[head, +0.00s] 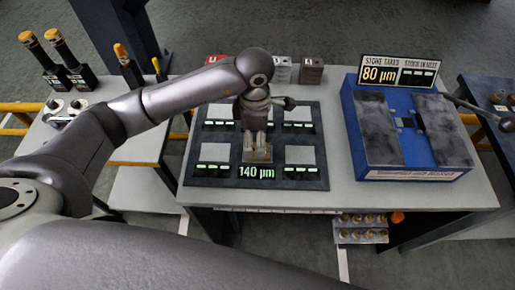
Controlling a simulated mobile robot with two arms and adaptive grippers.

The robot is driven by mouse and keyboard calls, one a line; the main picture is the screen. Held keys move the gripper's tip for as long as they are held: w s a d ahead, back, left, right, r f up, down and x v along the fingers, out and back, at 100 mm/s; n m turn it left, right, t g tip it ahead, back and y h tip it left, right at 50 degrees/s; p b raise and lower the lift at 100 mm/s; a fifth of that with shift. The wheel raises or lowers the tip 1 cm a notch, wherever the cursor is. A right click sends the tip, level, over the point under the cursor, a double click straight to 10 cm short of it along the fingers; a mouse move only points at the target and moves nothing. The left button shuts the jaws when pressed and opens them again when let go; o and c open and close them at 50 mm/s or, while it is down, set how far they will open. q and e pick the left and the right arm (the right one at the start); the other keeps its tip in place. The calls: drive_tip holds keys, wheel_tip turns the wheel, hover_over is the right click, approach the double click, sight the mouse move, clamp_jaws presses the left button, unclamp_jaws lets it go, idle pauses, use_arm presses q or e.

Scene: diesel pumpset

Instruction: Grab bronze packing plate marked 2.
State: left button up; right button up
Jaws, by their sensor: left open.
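My left gripper (257,146) points down over the front middle of a dark board (201,146) on the grey table. Its fingers are open. A small tan, bronze-like plate (258,157) lies right under the fingertips, partly hidden by them. I cannot read a number on it, and I cannot tell whether the fingers touch it. The board carries light grey squares and small lit displays, with "140 µm" at its front edge. My right gripper is not in view.
Small metal blocks (311,70) stand behind the board. A blue box (357,133) with dark grey slabs and an "80 µm" sign (380,74) stands at the right. Dark, orange-topped tools (65,55) stand at the left. The table's front strip is clear.

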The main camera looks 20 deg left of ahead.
use_arm(q)
drive_tip(key=f, duration=0.1)
drive_tip(key=f+p, duration=0.2)
drive_tip(key=f, duration=0.1)
drive_tip(key=shift+d, duration=0.25)
drive_tip(key=shift+w+f, duration=0.15)
drive_tip(key=shift+f, duration=0.55)
drive_tip(key=shift+r, duration=0.1)
clamp_jaws()
drive_tip(key=shift+w+r, duration=0.1)
